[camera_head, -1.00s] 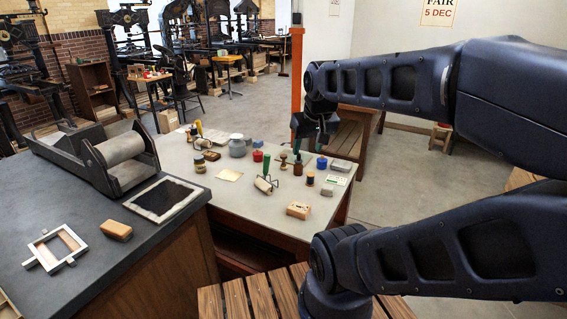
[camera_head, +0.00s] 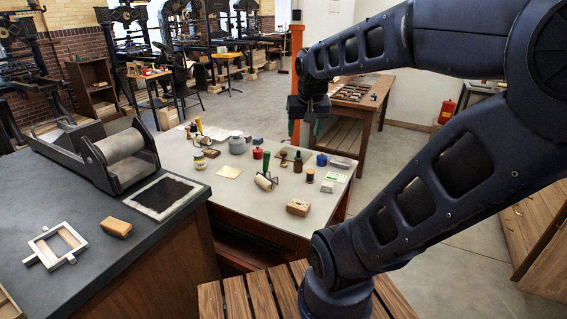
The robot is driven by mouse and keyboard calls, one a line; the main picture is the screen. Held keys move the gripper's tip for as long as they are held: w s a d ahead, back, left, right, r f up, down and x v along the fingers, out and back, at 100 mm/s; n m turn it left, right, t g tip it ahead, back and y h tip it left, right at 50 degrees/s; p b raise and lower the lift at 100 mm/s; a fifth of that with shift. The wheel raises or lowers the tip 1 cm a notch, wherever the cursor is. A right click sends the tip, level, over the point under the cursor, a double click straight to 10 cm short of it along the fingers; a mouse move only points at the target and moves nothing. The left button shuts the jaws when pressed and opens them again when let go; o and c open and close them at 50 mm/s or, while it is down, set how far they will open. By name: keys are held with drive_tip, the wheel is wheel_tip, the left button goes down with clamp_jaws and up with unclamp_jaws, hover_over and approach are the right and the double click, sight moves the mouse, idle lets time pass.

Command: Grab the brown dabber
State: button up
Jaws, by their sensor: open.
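A small dark brown upright piece (camera_head: 297,163) stands near the middle of the grey-topped table (camera_head: 232,201). Just left of it is a smaller piece with a wooden knob (camera_head: 283,159). At this size I cannot tell for certain which of the two is the brown dabber. My gripper (camera_head: 308,116) points down above the far right part of the table, well above these pieces. It is open, and nothing shows between its fingers.
A red jar (camera_head: 257,153), a green-handled roller (camera_head: 265,177) and a blue jar (camera_head: 321,160) stand close around. A wooden block (camera_head: 298,207) lies nearer. A grey pot (camera_head: 237,145) stands behind. The dark counter (camera_head: 100,240) is at left.

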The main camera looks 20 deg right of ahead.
drive_tip(key=w+d+f+m, duration=0.1)
drive_tip(key=w+d+m, duration=0.15)
drive_tip(key=w, duration=0.95)
drive_tip(key=m+g+h, duration=0.1)
drive_tip(key=m+h, duration=0.4)
drive_tip(key=m, duration=0.2)
hover_over(283, 153)
drive_tip(key=s+a, duration=0.3)
drive_tip(key=a, duration=0.1)
wheel_tip(283, 153, down, 26)
drive_tip(key=x, duration=1)
drive_tip(key=shift+w+f, duration=0.3)
drive_tip(key=shift+w, duration=0.15)
drive_tip(key=shift+c, duration=0.4)
drive_tip(key=c, duration=1)
